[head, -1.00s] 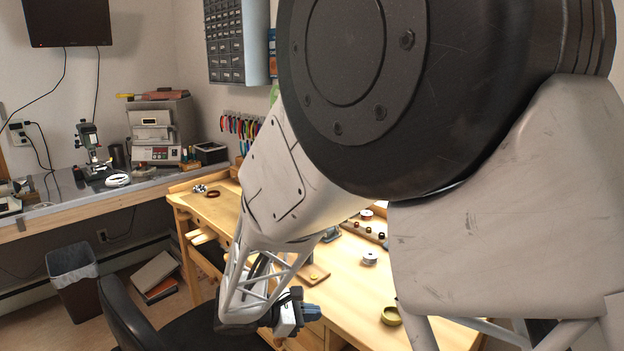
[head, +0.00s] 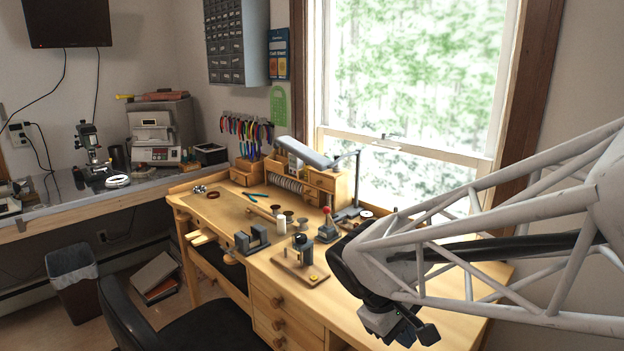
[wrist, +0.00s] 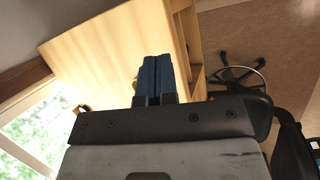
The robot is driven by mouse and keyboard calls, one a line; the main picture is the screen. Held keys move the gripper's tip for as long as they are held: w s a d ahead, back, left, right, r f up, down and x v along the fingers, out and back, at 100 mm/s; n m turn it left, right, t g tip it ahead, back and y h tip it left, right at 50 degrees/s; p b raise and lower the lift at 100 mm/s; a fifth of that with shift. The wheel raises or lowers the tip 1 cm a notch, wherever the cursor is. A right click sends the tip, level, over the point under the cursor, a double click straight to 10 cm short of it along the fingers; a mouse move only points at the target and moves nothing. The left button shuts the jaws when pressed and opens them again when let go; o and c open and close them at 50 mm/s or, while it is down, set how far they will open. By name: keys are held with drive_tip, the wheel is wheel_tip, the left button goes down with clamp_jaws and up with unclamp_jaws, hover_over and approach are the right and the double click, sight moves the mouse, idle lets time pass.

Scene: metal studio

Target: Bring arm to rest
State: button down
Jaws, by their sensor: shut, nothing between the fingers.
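My gripper (head: 418,338) is at the lower right of the head view, at the end of my white lattice arm, over the right front part of the wooden workbench (head: 375,305). In the wrist view its two blue-grey fingers (wrist: 158,62) lie side by side, shut with nothing between them. The bench top also shows beyond the fingers in the wrist view (wrist: 95,50). Whether the gripper is clear of the bench edge is hard to tell.
A small tool on a wooden base (head: 300,268) and a grey block (head: 251,239) stand left of my gripper. A lamp (head: 308,152) and small drawers stand at the back. A black chair (head: 190,325) is at the front left. The window (head: 415,80) is behind.

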drive_tip(key=s+d+r+m+t+y, duration=0.1)
drive_tip(key=s+r+m+y, duration=0.1)
drive_tip(key=s, duration=0.3)
drive_tip(key=s+d+r+m+t+y, duration=0.1)
drive_tip(key=s+r+m+t+y, duration=0.1)
drive_tip(key=s+m, duration=0.3)
drive_tip(key=shift+s+d+r+y, duration=0.25)
drive_tip(key=shift+s+r+y, duration=0.1)
drive_tip(key=shift+y, duration=0.25)
idle(0.6)
